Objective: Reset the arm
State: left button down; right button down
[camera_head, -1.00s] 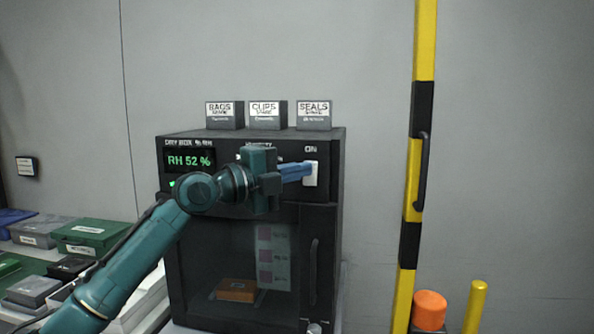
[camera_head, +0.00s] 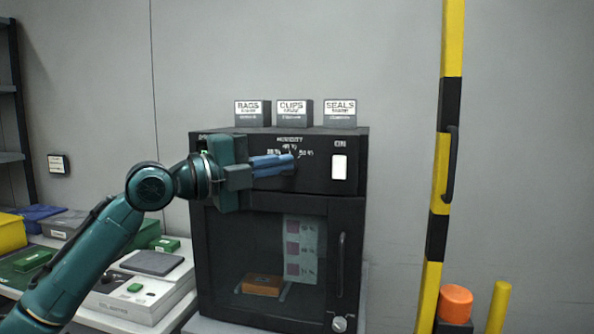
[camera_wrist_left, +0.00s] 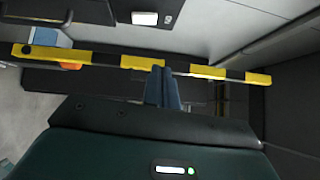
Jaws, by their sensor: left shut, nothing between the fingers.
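My left gripper (camera_head: 292,161) is at the front of the black dry box (camera_head: 354,215), over the humidity dial area of its upper panel. Its blue fingers are shut with nothing between them and point right, short of the white ON switch (camera_head: 339,167). Whether the fingertips touch the panel I cannot tell. The gripper hides the display at the panel's left. In the left wrist view the blue fingers (camera_wrist_left: 163,88) lie together in front of the yellow and black striped post (camera_wrist_left: 205,72). My right gripper is not in view.
Boxes labelled BAGS (camera_head: 252,113), CLIPS (camera_head: 294,113) and SEALS (camera_head: 340,113) stand on the dry box. A white device (camera_head: 130,300) and several cases fill the bench at left.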

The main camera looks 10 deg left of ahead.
pick_arm(q)
jog(key=shift+s+a, duration=0.1)
jog(key=shift+a, duration=0.05)
jog(key=s+d+f+n+y+p, duration=0.15)
jog(key=f+n, duration=0.45)
jog(key=f, duration=0.9)
jog(key=d+f+n+y+p, duration=0.1)
jog(key=d+f+n+y, duration=0.35)
jog(key=f, duration=1.05)
jog(key=s+a+f+n+g+y+p, duration=0.1)
jog(key=s+a+f+n+y, duration=0.1)
jog(key=s+f+n, duration=0.5)
jog(key=s+a+f+n+g+y+p, duration=0.1)
jog(key=s+f+n, duration=0.6)
jog(key=s+f, duration=0.8)
jog(key=s+a+y, duration=0.1)
jog(key=s+a, duration=0.1)
jog(key=shift+s+n, duration=0.3)
jog(key=shift+n, duration=0.05)
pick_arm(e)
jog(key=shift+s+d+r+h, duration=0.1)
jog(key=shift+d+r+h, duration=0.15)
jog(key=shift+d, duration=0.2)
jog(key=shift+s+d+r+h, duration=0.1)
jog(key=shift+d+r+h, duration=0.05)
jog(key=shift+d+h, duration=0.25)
